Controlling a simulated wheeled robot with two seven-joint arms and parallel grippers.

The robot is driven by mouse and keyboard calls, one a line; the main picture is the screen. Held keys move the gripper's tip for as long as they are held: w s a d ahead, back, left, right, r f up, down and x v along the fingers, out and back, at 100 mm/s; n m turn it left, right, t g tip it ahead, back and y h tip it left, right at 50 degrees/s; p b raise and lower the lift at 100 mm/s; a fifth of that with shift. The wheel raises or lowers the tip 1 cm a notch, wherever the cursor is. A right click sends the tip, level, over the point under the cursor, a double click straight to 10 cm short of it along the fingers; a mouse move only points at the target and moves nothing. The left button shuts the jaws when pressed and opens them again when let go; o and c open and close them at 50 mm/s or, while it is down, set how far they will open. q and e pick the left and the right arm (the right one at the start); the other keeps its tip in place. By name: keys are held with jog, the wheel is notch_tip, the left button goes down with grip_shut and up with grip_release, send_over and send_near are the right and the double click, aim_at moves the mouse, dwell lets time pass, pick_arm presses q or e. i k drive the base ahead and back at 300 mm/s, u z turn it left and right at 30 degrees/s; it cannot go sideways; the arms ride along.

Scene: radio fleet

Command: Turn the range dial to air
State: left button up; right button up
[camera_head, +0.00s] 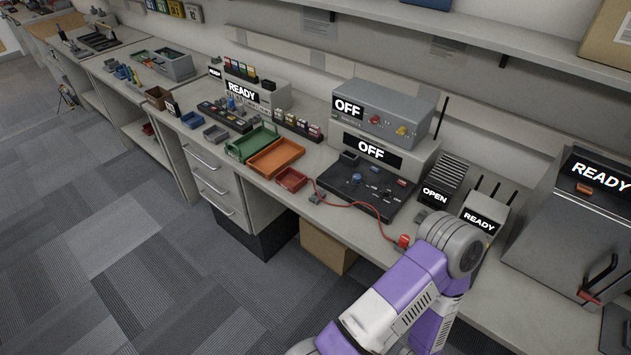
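A black control panel (340,192) lies on the bench in front of a white unit (385,157) whose display reads OFF. A blue knob (357,179) stands on the panel's left half, and several small switches or knobs sit to its right. The panel's markings are too small to read, so I cannot tell which control is the range dial or where it points. A purple and white arm of mine (395,300) reaches up from the bottom, right of and in front of the panel. No gripper fingers show in this view.
A grey box (385,112) reading OFF sits on the white unit. A red cable (365,206) runs along the bench front to a red piece (404,241) beside my arm. Red (291,180), orange (276,157) and green (251,142) trays stand left of the panel.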

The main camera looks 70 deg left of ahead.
aim_at(385, 191)
jog(key=u, duration=2.05)
